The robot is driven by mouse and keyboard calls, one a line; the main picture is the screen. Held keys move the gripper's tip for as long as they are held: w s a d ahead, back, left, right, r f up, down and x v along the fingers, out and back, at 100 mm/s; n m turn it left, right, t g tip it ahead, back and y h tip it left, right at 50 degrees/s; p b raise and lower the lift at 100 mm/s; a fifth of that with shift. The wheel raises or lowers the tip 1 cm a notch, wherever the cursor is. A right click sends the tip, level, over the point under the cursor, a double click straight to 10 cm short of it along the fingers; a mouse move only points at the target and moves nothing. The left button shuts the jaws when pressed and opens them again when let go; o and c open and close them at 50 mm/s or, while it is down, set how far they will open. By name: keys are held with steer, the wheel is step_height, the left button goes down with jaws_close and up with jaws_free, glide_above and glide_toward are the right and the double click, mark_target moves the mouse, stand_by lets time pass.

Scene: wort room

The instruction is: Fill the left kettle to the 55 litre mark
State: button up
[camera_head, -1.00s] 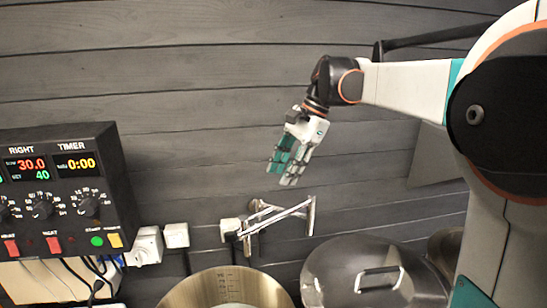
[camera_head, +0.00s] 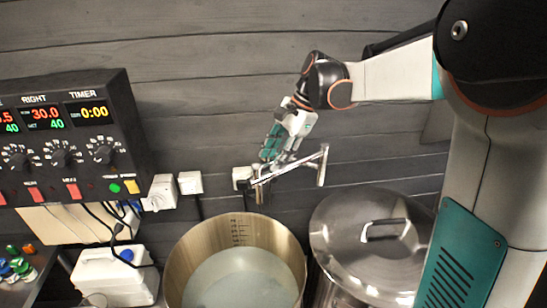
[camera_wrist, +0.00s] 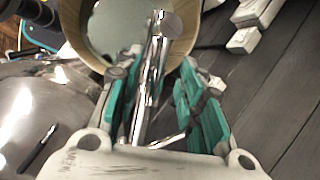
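The steel kettle (camera_head: 238,232) at bottom centre is open, with a dark scale on its inner wall and pale liquid (camera_head: 240,280) inside. I cannot read the scale's numbers. A chrome swing-arm tap (camera_head: 305,163) on the wall stands behind and above it. My gripper (camera_head: 270,158) is at the tap, pointing down. In the wrist view my gripper (camera_wrist: 163,100) has its fingers apart, with the chrome tap arm (camera_wrist: 157,80) between them. Contact cannot be told. The kettle rim (camera_wrist: 72,28) shows beyond the tap. No stream of water is visible.
A lidded steel kettle (camera_head: 340,245) stands to the right, with a handle (camera_head: 384,229) on its lid. A control panel (camera_head: 70,140) with dials hangs at left, above cables and a white canister (camera_head: 110,278). White wall sockets (camera_head: 190,183) sit left of the tap.

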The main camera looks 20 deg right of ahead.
steer(key=shift+a+f, duration=0.3)
steer(key=shift+f, duration=0.35)
steer(key=shift+c, duration=0.2)
jaws_close()
steer(key=s+m+t, duration=0.1)
steer(key=m, duration=0.1)
steer(key=s+m, duration=0.1)
steer(key=m, duration=0.1)
steer(key=shift+a+t+h, duration=0.1)
steer(key=shift+t+h, duration=0.2)
steer(key=shift+t, duration=0.1)
steer(key=shift+s+a+m+t+h, duration=0.15)
steer(key=shift+s+m+t+h, duration=0.2)
steer(key=shift+m, duration=0.6)
steer(key=shift+s+a+m+t+h, duration=0.1)
steer(key=shift+s+m+t+h, duration=0.25)
steer(key=shift+m, duration=0.55)
steer(key=shift+s+a+m+t+h, duration=0.1)
steer(key=shift+s+a+m+h, duration=0.1)
steer(key=shift+s+m, duration=0.55)
steer(key=shift+w, duration=0.25)
